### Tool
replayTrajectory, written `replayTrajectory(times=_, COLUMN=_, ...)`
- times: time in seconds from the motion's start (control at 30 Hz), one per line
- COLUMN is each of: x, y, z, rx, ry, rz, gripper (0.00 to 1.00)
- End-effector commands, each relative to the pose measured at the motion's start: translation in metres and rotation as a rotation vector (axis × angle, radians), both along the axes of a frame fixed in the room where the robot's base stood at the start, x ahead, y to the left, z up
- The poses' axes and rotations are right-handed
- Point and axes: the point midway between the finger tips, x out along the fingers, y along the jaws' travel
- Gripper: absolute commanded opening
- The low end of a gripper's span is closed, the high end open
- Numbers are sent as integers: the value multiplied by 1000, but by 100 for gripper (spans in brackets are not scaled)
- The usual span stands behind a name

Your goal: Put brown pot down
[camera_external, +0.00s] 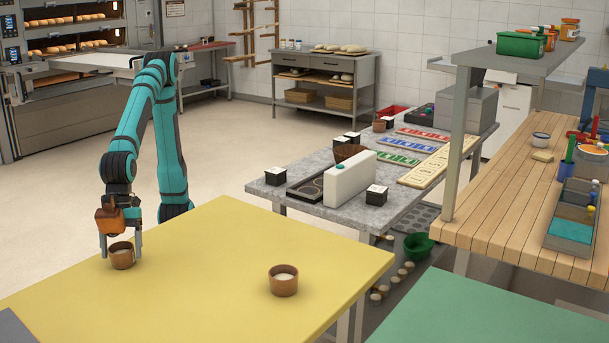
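A brown pot (122,260) with a pale inside is at the left part of the yellow table (215,260). It is upright and looks to rest on the tabletop. My gripper (121,246) points down over it, one finger on each side of the pot. I cannot tell whether the fingers press on it or stand slightly apart. A second brown pot (283,284) of like shape stands upright on the same table, farther right and apart from my gripper.
The yellow table between and around the two pots is clear. A grey table (310,211) behind it holds a white box (349,180), black-and-white cubes and coloured trays. A green table (490,312) is at the front right. A wooden bench (500,225) with a shelf stands at right.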

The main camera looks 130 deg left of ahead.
Motion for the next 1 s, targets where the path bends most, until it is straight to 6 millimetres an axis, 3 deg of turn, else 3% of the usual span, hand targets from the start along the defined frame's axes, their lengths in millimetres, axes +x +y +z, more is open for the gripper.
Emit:
replayTrajectory(times=0.47, x=-1, y=2, z=10, rx=-2, ry=-2, rz=0, gripper=84)
replayTrajectory(times=1.0, x=-25, y=29, z=97, rx=-2, ry=-2, rz=0, gripper=84)
